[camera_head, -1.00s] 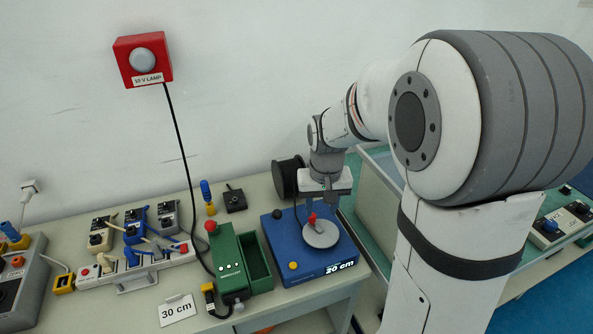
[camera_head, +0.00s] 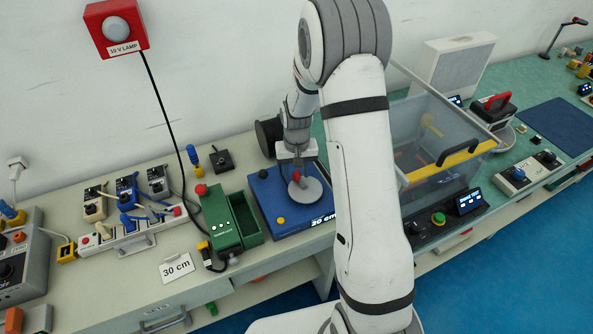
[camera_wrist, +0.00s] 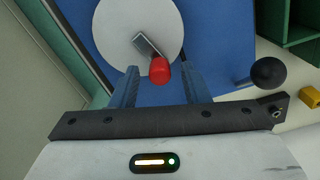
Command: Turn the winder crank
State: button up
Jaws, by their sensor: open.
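In the wrist view the red knob (camera_wrist: 160,71) sits at the end of a short metal crank arm (camera_wrist: 147,45) on the pale disc (camera_wrist: 115,25). My gripper (camera_wrist: 158,78) is open above the winder. Its two fingers stand on either side of the knob, with a gap visible at each side. In the head view my gripper (camera_head: 297,165) is partly hidden by its own wrist.
A green box with an open tray (camera_head: 245,217) stands left of the winder. A black spool (camera_head: 268,136) stands behind it. A clear bin with a yellow edge (camera_head: 450,163) is to the right. A red lamp box (camera_head: 116,28) hangs on the wall.

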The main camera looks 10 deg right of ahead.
jog(key=shift+f, duration=0.55)
grip_shut()
jog(key=shift+s+a+f+n+b, duration=0.1)
jog(key=shift+a+f+n+b, duration=0.1)
jog(key=shift+n+b, duration=0.45)
jog(key=shift+s+a+r+n+b, duration=0.15)
jog(key=shift+r+n+b, duration=0.1)
jog(key=shift+n+b, duration=0.2)
